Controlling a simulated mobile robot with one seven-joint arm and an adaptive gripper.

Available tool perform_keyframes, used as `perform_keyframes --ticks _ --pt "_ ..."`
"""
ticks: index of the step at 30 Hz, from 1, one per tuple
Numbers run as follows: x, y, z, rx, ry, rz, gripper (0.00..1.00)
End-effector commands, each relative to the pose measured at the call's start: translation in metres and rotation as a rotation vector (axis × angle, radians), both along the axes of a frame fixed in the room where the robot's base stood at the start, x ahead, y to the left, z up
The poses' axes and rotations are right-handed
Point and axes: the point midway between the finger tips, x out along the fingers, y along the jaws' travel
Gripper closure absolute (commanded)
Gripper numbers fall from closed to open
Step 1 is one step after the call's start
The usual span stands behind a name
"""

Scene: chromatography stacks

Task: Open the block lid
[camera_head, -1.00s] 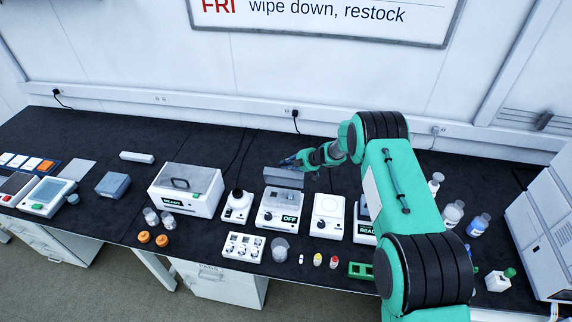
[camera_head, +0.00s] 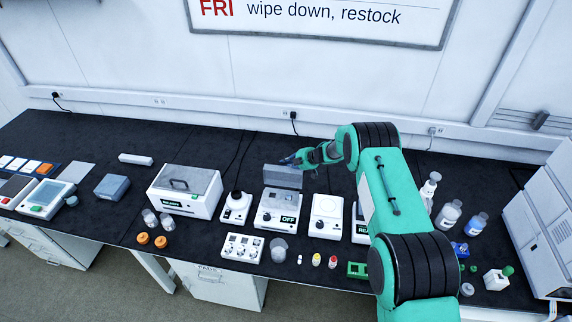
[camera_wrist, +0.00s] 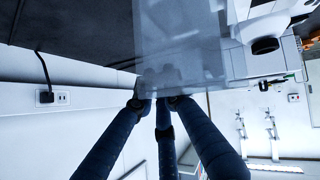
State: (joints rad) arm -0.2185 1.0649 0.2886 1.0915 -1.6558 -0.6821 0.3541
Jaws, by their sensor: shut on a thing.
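The heating block (camera_head: 278,209) is a white unit with a display reading OFF, in the middle of the bench in the head view. Its translucent grey lid (camera_head: 283,176) stands raised, roughly upright, at the back of the unit. My gripper (camera_head: 296,161) is at the lid's top edge, behind it. In the wrist view the lid (camera_wrist: 182,40) is a see-through panel, and my gripper's dark fingers (camera_wrist: 160,100) close on its edge. The exact contact of the fingertips is blurred through the panel.
A vortex-like white unit (camera_head: 236,207) stands close left of the block and another white unit (camera_head: 326,216) close right. A tube box (camera_head: 241,247) and a beaker (camera_head: 278,250) stand in front. The wall is behind; black bench (camera_head: 90,140) is clear at the back left.

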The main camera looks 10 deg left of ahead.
Motion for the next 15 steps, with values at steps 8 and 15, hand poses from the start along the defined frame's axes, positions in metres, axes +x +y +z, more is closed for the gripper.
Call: perform_keyframes --ticks 8,15 --pt "0.0053 -0.0056 -0.0085 -0.006 -0.003 -0.017 1.00" --pt "0.0048 -0.0058 -0.0094 -0.006 -0.002 -0.018 0.77"
